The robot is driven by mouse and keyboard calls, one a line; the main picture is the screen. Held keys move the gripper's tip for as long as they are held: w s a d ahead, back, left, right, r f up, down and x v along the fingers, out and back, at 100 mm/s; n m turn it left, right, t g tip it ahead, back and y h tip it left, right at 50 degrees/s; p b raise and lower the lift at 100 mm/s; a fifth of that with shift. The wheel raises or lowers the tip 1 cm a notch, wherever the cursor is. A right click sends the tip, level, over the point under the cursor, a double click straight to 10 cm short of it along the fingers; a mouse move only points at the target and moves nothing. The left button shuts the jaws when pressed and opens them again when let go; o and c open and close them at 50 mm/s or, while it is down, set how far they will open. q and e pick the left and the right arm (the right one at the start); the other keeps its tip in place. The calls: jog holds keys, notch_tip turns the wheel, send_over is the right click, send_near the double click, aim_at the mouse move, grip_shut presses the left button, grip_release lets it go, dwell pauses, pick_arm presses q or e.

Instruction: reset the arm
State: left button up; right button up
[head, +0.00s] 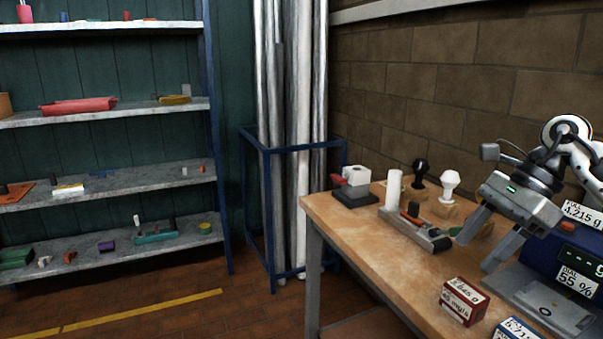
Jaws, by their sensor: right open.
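My right gripper (482,244) is in the head view at the right, on a white and dark arm that comes in from the right edge. Its two grey fingers point down and to the left and stand apart, with no object seen held between them. It is over the right part of the wooden table (345,228), in front of a dark block with a grey end (433,240). I cannot tell whether the fingertips touch anything. My left gripper is not in view.
On the table are a white cylinder (394,188), a black-knobbed stamp (420,170), a white-knobbed stamp (449,184), a grey and red device (355,184) and a red box (463,301). A blue scale (575,262) stands at right. Shelves (110,180) and a pipe rack (290,148) stand left.

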jog(key=s+a+f+m+t+y, duration=0.2)
jog(key=a+f+m+t+y, duration=0.1)
jog(key=a+m+y, duration=0.65)
jog(key=s+a+f+m+t+y, duration=0.25)
jog(key=a+m+y, duration=0.3)
jog(key=a, duration=0.75)
jog(key=s+d+f+n+t+h, duration=0.1)
jog(key=s+d+f+n+h, duration=0.1)
jog(key=s+f+n+h, duration=0.3)
jog(key=s+d+f+n+t+h, duration=0.2)
jog(key=s+f+n+h, duration=0.3)
jog(key=f+n, duration=0.7)
jog(key=s+d+f+n+t+h, duration=0.2)
jog(key=s+f+n+h, duration=0.3)
jog(key=n, duration=1.3)
notch_tip(320, 180, down, 4)
jog(key=d+h, duration=0.1)
jog(key=h, duration=0.1)
jog(key=shift+h, duration=0.4)
